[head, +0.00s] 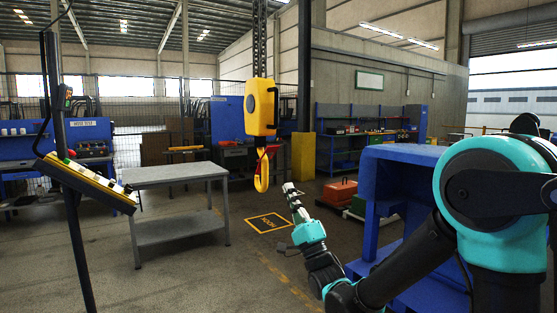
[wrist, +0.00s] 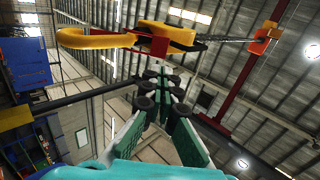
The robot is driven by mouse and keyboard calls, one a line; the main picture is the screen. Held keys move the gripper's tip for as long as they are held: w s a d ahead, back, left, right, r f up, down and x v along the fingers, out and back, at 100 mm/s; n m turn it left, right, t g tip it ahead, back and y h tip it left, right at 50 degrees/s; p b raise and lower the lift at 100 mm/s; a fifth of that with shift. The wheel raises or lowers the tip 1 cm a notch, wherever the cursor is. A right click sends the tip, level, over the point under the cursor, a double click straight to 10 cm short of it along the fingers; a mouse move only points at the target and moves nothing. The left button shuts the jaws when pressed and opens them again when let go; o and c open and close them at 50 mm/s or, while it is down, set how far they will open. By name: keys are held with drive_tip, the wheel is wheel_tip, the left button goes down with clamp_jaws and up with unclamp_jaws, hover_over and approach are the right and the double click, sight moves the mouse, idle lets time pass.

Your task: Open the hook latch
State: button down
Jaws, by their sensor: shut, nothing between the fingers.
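A yellow hook (head: 261,172) hangs below a yellow hoist body (head: 260,107) in the head view. Its red latch (head: 272,148) shows near the top of the hook. In the wrist view the hook (wrist: 90,39) lies across the upper left, with the red latch (wrist: 160,46) at its right end. I cannot tell exactly how the latch sits in the hook's mouth. My gripper (head: 289,187) is a little right of and below the hook in the head view, pointing up. In the wrist view my gripper (wrist: 160,78) is shut and empty, apart from the latch.
A yellow control pendant panel (head: 85,181) on a dark post stands at the left. A grey table (head: 178,177) is left of the hook. A blue fixture (head: 400,165) stands beside my arm at the right. An orange toolbox (head: 340,190) sits behind my gripper.

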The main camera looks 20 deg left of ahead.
sight(272, 150)
drive_tip(key=x, duration=1.1)
drive_tip(key=shift+w+a+r, duration=0.1)
drive_tip(key=shift+a+r, duration=0.1)
